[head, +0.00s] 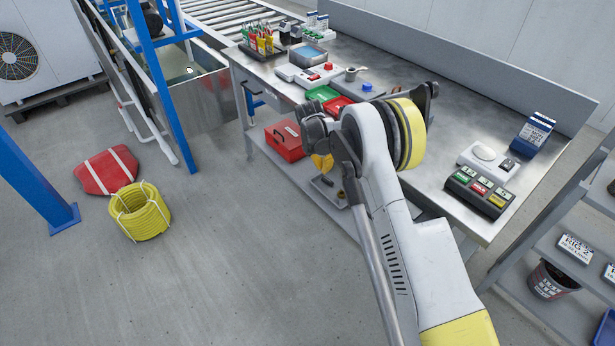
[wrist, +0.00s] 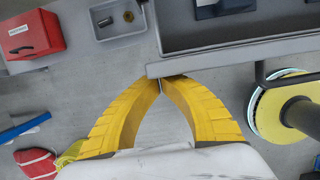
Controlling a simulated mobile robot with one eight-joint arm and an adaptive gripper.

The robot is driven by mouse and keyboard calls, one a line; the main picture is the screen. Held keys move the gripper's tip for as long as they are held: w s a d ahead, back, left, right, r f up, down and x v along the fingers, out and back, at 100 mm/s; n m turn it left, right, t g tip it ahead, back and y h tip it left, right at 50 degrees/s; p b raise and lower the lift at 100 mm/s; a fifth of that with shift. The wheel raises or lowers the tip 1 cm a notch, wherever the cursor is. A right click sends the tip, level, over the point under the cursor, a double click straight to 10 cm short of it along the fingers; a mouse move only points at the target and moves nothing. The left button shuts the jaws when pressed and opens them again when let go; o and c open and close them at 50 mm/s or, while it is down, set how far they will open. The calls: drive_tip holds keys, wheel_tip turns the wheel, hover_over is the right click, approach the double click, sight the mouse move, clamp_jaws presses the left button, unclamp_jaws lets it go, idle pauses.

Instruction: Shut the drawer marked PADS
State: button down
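In the wrist view a grey drawer (wrist: 235,54) is pulled out at the upper right, with a dark item (wrist: 222,8) inside. No PADS marking is legible on it in either view. My gripper (wrist: 166,80) has yellow fingers whose tips come together, with no clear object between them. The tips are at the left end of the drawer's front; I cannot tell whether they touch it. In the head view the yellow fingers of my gripper (head: 322,163) show below the bench's front edge, and my arm hides the drawer.
The steel bench (head: 465,150) carries several items. On its lower shelf are a red toolbox (head: 284,141), also in the wrist view (wrist: 30,35), and a grey tray (wrist: 119,22). The near floor is clear.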

drive_tip(key=shift+w+d, duration=0.7)
drive_tip(key=shift+d, duration=0.3)
drive_tip(key=shift+w+d, duration=0.65)
drive_tip(key=shift+d, duration=0.35)
wheel_tip(320, 180, up, 9)
drive_tip(key=h+p, duration=0.1)
drive_tip(key=p, duration=0.4)
hover_over(340, 172)
drive_tip(key=s+a, duration=0.3)
drive_tip(key=a, duration=0.1)
drive_tip(key=shift+t, duration=0.4)
drive_tip(key=b+x, duration=0.4)
drive_tip(key=x, duration=0.5)
drive_tip(key=shift+w+f, duration=0.1)
drive_tip(key=shift+f, duration=0.25)
drive_tip(key=shift+w+d+b, duration=0.65)
drive_tip(key=shift+w+d, duration=0.05)
drive_tip(key=shift+d, duration=0.3)
drive_tip(key=shift+w+d+r, duration=0.15)
drive_tip(key=shift+w+d, duration=0.3)
drive_tip(key=shift+d, duration=0.2)
